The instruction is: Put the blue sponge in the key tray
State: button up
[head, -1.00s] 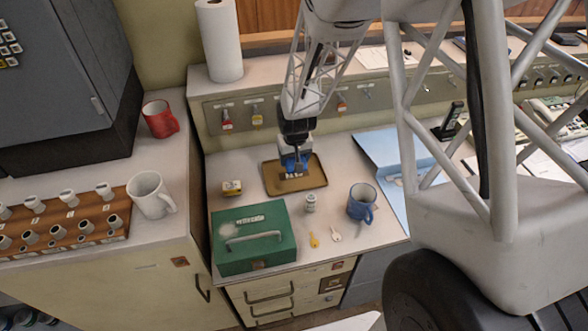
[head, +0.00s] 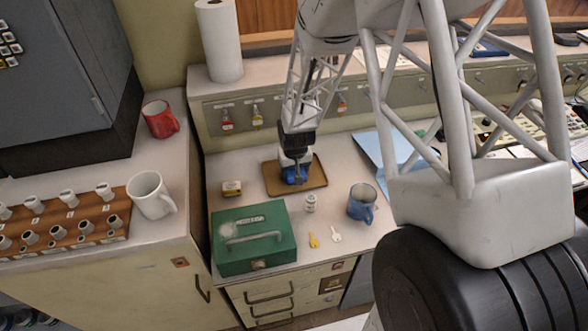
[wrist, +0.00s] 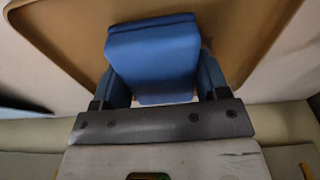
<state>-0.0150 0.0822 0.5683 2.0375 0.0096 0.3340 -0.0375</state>
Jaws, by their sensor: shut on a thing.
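The blue sponge (head: 291,178) is held at my gripper (head: 297,176), over the brown key tray (head: 315,173) in the head view. In the wrist view the sponge (wrist: 154,58) fills the space between the blue fingers of my gripper (wrist: 155,80), which is shut on it. The tan tray floor and raised rim (wrist: 258,50) show around and beyond the sponge. The sponge is low over the tray; I cannot tell whether it touches the tray floor.
A yellow key tag (head: 314,240) lies in front. The console panel (head: 270,112) rises behind.

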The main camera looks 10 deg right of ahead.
jog(key=shift+f, duration=0.15)
jog(key=o, duration=0.9)
jog(key=r, duration=0.7)
jog(key=s+r, duration=0.1)
jog(key=r, duration=0.2)
jog(key=shift+s+r, duration=0.1)
jog(key=shift+r, duration=0.15)
jog(key=shift+s+r, duration=0.1)
jog(key=shift+r, duration=0.7)
